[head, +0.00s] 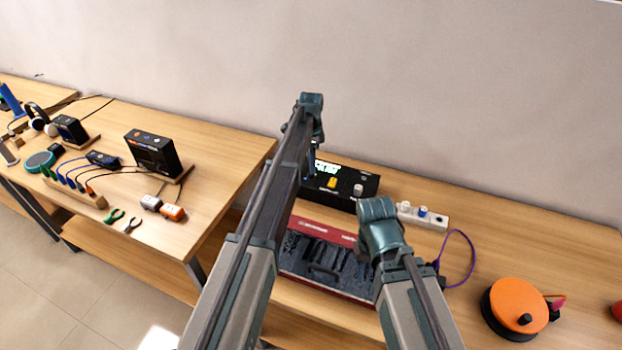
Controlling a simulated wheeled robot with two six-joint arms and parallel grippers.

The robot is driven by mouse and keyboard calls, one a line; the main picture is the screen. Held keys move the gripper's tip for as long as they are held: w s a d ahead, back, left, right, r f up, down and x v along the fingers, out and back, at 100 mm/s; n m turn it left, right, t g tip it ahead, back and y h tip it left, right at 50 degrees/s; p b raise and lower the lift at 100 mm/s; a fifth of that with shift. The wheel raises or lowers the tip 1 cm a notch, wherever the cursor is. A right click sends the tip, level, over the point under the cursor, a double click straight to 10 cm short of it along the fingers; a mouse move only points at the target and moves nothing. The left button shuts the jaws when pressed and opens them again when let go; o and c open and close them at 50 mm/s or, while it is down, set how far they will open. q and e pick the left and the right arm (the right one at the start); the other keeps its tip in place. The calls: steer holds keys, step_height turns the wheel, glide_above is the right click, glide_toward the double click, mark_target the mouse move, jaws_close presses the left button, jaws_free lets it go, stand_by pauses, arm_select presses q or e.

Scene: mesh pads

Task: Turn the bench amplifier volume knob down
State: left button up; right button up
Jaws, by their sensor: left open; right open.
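A black box (345,205) that looks like the bench amplifier stands on the right bench near the wall. Its top carries a small lit green display (327,168), a yellow control (332,183) and a pale round knob (358,189). I cannot read which control is the volume knob. My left gripper (311,163) points down at the box's left end beside the display, largely hidden by my own forearm; contact cannot be told. My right gripper (376,240) is over the bench in front of the box, its fingers hidden by the wrist. Both grippers are open, with nothing seen in them.
A red case with dark foam (318,230) lies in front of the box. A white power strip (425,216) is to its right, with a purple cable (474,258). An orange-topped reel (517,300) sits further right. The left bench (225,155) holds electronics and tools.

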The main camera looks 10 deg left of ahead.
arm_select(q)
step_height(320, 180, down, 4)
steer(key=b, duration=0.3)
steer(key=shift+f, duration=0.25)
arm_select(e)
step_height(320, 180, down, 4)
steer(key=shift+f, duration=0.25)
steer(key=shift+r, duration=0.1)
arm_select(q)
jaws_close()
